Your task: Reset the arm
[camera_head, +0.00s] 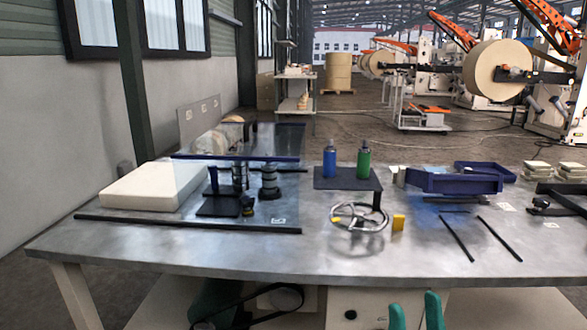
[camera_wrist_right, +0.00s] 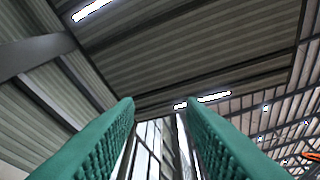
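My right gripper (camera_head: 415,312) shows at the bottom of the head view, in front of the table's near edge. Its two teal fingers point up and stand apart with nothing between them. In the right wrist view the same ribbed teal fingers (camera_wrist_right: 161,125) are open, with the ceiling and windows behind them. Teal and dark parts at the bottom left of the head view (camera_head: 212,305) look like my left gripper, below the table edge. They are cut off by the frame, and the finger gap cannot be made out.
A metal table (camera_head: 300,256) spans the view. On it are a white block (camera_head: 150,186), a handwheel (camera_head: 358,222), a blue bottle (camera_head: 330,163), a green bottle (camera_head: 364,160), a blue tray (camera_head: 455,184) and black bars (camera_head: 456,240). The front strip is mostly clear.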

